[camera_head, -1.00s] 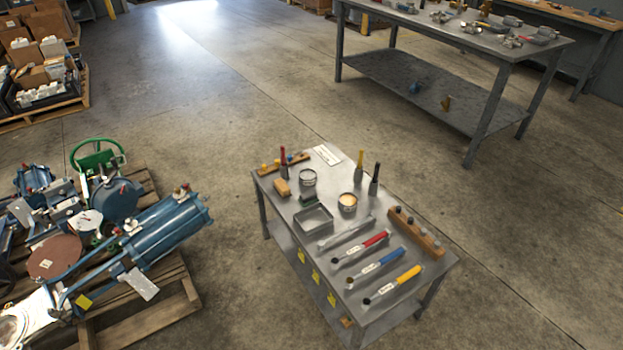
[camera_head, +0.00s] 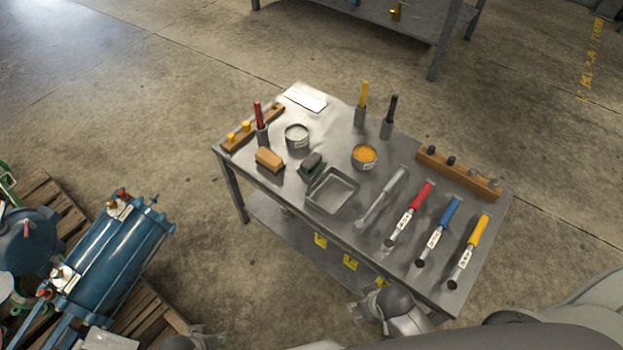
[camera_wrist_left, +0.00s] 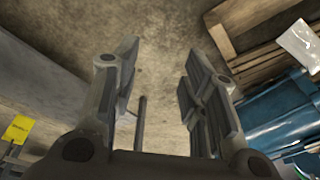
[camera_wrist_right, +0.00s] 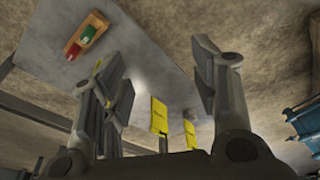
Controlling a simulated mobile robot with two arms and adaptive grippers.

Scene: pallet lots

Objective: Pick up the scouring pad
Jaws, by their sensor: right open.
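A small green pad with a dark grip on top (camera_head: 311,166), which looks like the scouring pad, sits on the metal table (camera_head: 408,152). It lies between a tan block (camera_head: 269,159) and a shallow metal tray (camera_head: 332,191). My right gripper (camera_head: 364,308) is low at the table's near edge, apart from the pad; in the right wrist view its fingers (camera_wrist_right: 155,60) are spread and empty. My left gripper (camera_head: 208,336) is at the bottom edge, over the floor side; in the left wrist view its fingers (camera_wrist_left: 160,55) are apart with nothing between them.
Two cans (camera_head: 297,136) (camera_head: 364,157) and upright handled tools stand behind the pad. Red, blue and yellow-handled tools (camera_head: 438,236) lie to the right. A pallet with blue cylinders (camera_head: 118,255) is at left. Another table (camera_head: 420,22) stands behind. Open floor lies between.

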